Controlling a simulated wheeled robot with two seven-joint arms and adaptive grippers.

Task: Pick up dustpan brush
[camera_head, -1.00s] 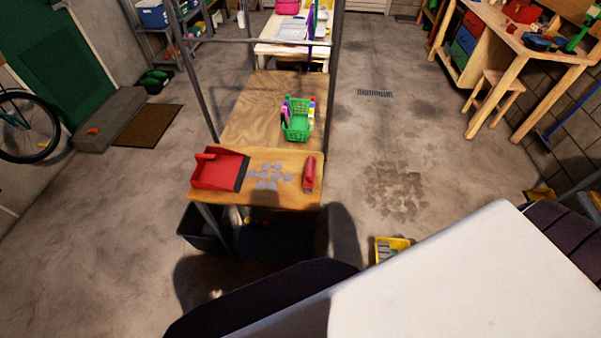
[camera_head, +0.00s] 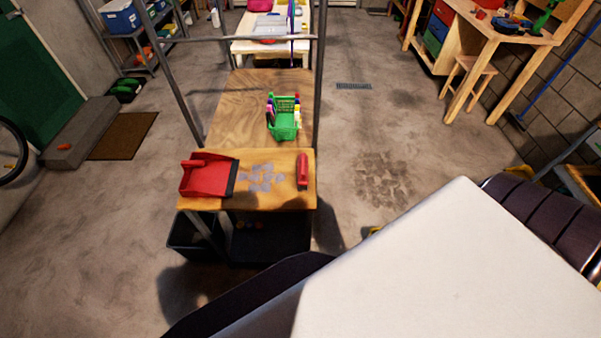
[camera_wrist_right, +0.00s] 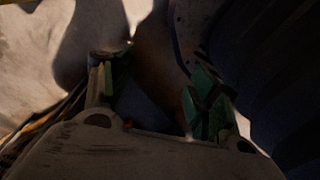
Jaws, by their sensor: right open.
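The dustpan brush (camera_head: 302,171) is red and lies on the right end of the wooden shelf top (camera_head: 275,198). A red dustpan (camera_head: 206,176) lies at the left end of the same top, with a patch of grey flakes (camera_head: 262,178) between them. In the right wrist view, my right gripper (camera_wrist_right: 160,85) is open and empty, its green-padded fingers apart over a dark, shadowed area. The brush is not seen in that view. In the head view neither gripper is visible; my pale body part fills the lower right.
A green basket (camera_head: 284,122) with bottles stands behind on the wooden surface. Grey metal posts (camera_head: 318,80) rise beside it. A dark bin (camera_head: 190,234) sits below the top. A workbench (camera_head: 500,40) and stool (camera_head: 470,80) stand at right. Open concrete floor lies right of the shelf.

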